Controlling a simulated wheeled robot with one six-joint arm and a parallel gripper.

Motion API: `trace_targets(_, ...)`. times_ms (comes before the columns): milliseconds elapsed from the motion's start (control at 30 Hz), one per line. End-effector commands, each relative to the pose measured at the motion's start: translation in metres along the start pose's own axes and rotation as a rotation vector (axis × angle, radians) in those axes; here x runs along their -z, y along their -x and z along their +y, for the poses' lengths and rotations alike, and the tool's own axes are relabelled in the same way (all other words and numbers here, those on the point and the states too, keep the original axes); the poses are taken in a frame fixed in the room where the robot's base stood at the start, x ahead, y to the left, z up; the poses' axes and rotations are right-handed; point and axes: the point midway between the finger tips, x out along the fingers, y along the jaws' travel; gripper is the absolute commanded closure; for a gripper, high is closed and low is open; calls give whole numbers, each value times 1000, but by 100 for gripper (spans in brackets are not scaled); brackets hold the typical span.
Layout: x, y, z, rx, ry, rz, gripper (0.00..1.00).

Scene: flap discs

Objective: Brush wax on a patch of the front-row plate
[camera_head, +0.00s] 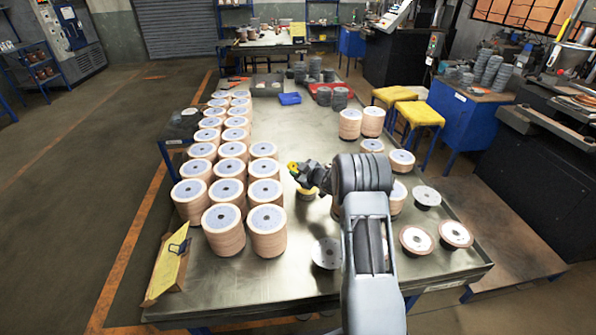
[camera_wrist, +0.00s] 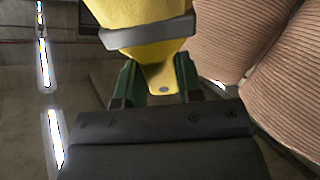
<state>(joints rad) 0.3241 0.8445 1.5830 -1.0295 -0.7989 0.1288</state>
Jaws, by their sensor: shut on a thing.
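My gripper (camera_wrist: 157,82) is shut on a yellow tool with a grey band (camera_wrist: 140,22), whose far end is cut off in the wrist view. In the head view my gripper (camera_head: 298,171) is above the middle of the table, right of the stacked discs, and the yellow tool (camera_head: 292,167) shows at its tip. No bristles can be made out. A small yellowish thing (camera_head: 307,191) sits below my gripper, partly hidden. Low plates lie at the front: a grey one (camera_head: 325,254) left of my arm, and two with pale rims (camera_head: 416,240) (camera_head: 456,235) right of it.
Tall stacks of discs (camera_head: 225,230) fill the table's left side; shorter stacks (camera_head: 349,124) stand right and behind my arm. Stack sides (camera_wrist: 235,40) are close on the right in the wrist view. A yellow sloped board (camera_head: 168,268) stands at the front left corner. The front middle of the table (camera_head: 280,285) is clear.

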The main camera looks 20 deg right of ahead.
Motion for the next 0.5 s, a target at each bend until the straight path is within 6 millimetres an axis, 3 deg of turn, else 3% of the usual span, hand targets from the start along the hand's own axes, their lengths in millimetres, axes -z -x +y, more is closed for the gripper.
trace_targets(267,-1,1,-1,4,-4,-7,90)
trace_targets(500,13,5,7,2,-1,-4,90)
